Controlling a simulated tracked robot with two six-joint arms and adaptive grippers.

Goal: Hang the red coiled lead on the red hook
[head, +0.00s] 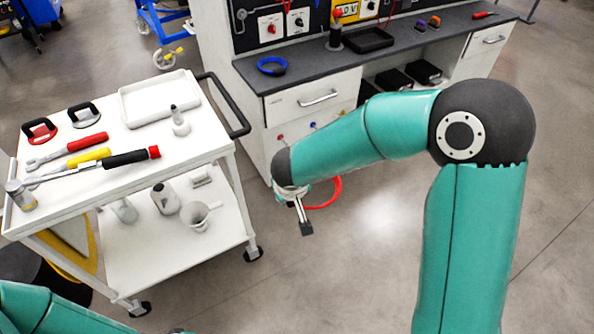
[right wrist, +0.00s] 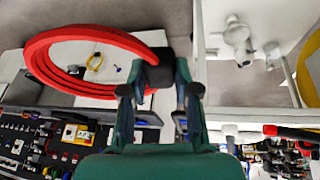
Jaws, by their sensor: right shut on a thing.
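The red coiled lead (head: 336,192) shows in the head view as a red loop behind my right gripper (head: 303,217), partly hidden by my arm and wrist. In the right wrist view the lead (right wrist: 72,39) is a thick red coil with a dark block on its right side. My right gripper (right wrist: 160,92) is shut at that block and holds the lead in the air. A small red hook (head: 281,137) is on the white front of the workbench, left of and beyond the gripper. A blue hook (head: 313,125) is to its right. My left gripper is out of view.
A white cart (head: 185,150) with tools and a white tray (head: 160,97) stands at the left, its black handle toward the bench. The grey workbench top (head: 300,74) holds a blue coil (head: 271,66). Open floor lies below my right gripper.

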